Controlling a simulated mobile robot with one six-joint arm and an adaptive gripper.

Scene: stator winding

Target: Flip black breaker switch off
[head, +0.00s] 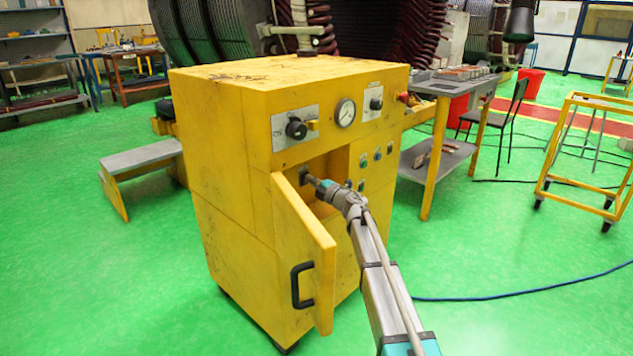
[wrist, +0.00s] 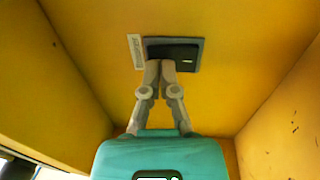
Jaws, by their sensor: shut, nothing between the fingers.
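The black breaker switch (wrist: 178,54) sits in a grey plate (wrist: 197,62) on the inner wall of the yellow cabinet, with a small white label (wrist: 136,52) at its left in the wrist view. My gripper (wrist: 160,64) is shut and empty, its fingertips overlapping the lower left part of the switch in the picture. I cannot tell whether they touch it. In the head view my gripper (head: 307,178) reaches into the open compartment of the yellow cabinet (head: 232,190). The switch's position is unclear, and in the head view the switch cannot be made out.
The yellow cabinet door (head: 307,245) with a black handle (head: 302,285) stands open to the left of my arm. Compartment walls surround my gripper. A grey workbench (head: 450,87) and a chair (head: 497,112) stand at the right. Green floor is clear around the cabinet's front.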

